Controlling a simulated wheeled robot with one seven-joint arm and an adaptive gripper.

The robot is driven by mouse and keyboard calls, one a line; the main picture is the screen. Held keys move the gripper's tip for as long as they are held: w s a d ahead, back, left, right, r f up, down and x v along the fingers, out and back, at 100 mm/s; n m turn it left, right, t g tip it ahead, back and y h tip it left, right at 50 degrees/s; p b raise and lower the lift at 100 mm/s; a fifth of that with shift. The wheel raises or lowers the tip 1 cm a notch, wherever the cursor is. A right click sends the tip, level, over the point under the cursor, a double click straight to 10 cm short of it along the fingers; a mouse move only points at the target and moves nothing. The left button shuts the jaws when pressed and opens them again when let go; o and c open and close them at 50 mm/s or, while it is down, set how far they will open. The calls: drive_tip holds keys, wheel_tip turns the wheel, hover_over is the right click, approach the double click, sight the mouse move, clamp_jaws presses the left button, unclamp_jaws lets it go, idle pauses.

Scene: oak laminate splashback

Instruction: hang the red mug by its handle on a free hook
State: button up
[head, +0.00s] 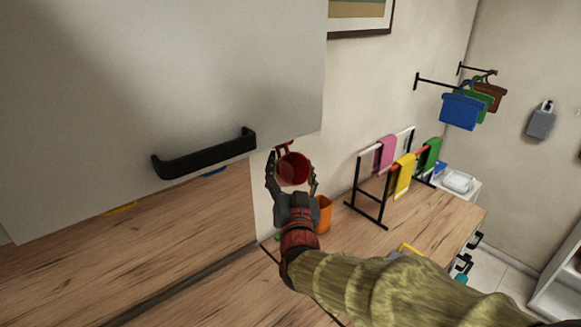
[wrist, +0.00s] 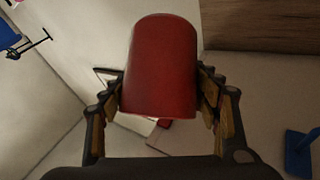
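The red mug (head: 293,170) is held up between the two fingers of my gripper (head: 292,178), by the right lower corner of the pale wall cabinet. Its round opening faces the head camera. A red piece above it, probably the handle, shows near the cabinet edge. In the wrist view, my gripper (wrist: 160,95) has a finger against each side of the mug (wrist: 160,65). A small red part shows below the body there. No hook can be made out for certain; the area under the cabinet is mostly hidden.
The cabinet (head: 150,80) with a black handle (head: 205,154) covers the left. Yellow (head: 118,209) and blue (head: 214,171) edges peek out beneath it. An orange cup (head: 324,213) stands on the wooden counter (head: 430,225). A towel rack (head: 367,190) stands further right.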

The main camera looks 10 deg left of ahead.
drive_tip(key=shift+o, duration=1.3)
drive_tip(key=shift+f, duration=0.15)
drive_tip(key=v, duration=1.2)
drive_tip(key=s+a+f+n+g+y, duration=0.1)
drive_tip(key=s+a+f+n+g, duration=0.2)
drive_tip(key=f, duration=0.4)
drive_tip(key=a+f+g+y, duration=0.1)
drive_tip(key=a+f+g, duration=0.1)
drive_tip(key=f+g, duration=0.3)
drive_tip(key=s+d+f+n+g, duration=0.1)
drive_tip(key=s+d+f+g, duration=0.15)
drive_tip(key=s+f, duration=0.4)
drive_tip(key=s+d+f+g+h+b, duration=0.25)
drive_tip(key=s+d, duration=0.25)
drive_tip(key=d, duration=0.3)
drive_tip(key=s+d+f+g+h+b, duration=0.1)
drive_tip(key=s+d+g+h+b, duration=0.15)
drive_tip(key=s+d, duration=0.4)
drive_tip(key=s+d+r+m+b, duration=0.1)
drive_tip(key=d+m, duration=0.1)
drive_tip(key=d, duration=0.5)
drive_tip(key=s+d+r+m+t+h+b, duration=0.1)
drive_tip(key=d+r+b, duration=0.1)
drive_tip(key=d, duration=0.5)
drive_tip(key=shift+m+h, duration=0.3)
drive_tip(key=shift+m, duration=0.1)
